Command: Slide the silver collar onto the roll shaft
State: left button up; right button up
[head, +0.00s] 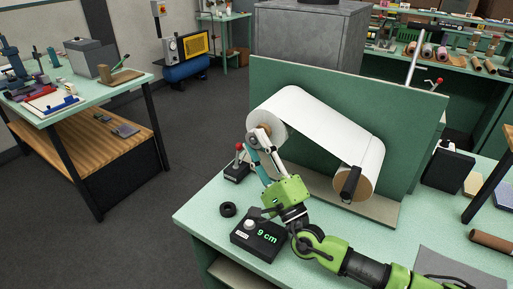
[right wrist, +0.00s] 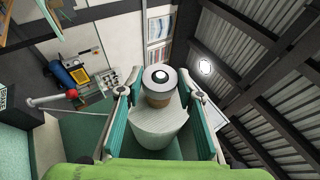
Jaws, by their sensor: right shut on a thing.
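In the right wrist view a silver ring-shaped collar (right wrist: 159,70) with a dark centre sits between the fingertips of my right gripper (right wrist: 159,84). The gripper is shut on it. Behind it show a brown core and the white roll, in line with the collar. In the head view my right gripper (head: 256,142) is at the near end of the upper left white roll (head: 280,108), in front of its brown core. It hides the collar and the shaft there, so I cannot tell whether the collar is around the shaft. My left gripper does not show.
A green panel (head: 418,125) carries the rolls; a black rod (head: 350,184) sticks out of the lower right roll. On the bench stand a black box reading "9 cm" (head: 258,240), a black ring (head: 228,210) and a red-knobbed lever box (head: 236,171). A side table (head: 130,78) is left.

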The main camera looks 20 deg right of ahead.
jog(key=shift+w+d+b, duration=0.7)
jog(key=shift+d+b, duration=0.05)
jog(key=shift+d, duration=0.15)
dwell(0.5)
jog(key=o, duration=1.2)
jog(key=shift+s+f, duration=0.2)
jog(key=shift+s, duration=0.05)
jog(key=v, duration=1.1)
jog(key=shift+d, duration=0.2)
jog(key=shift+s, duration=0.15)
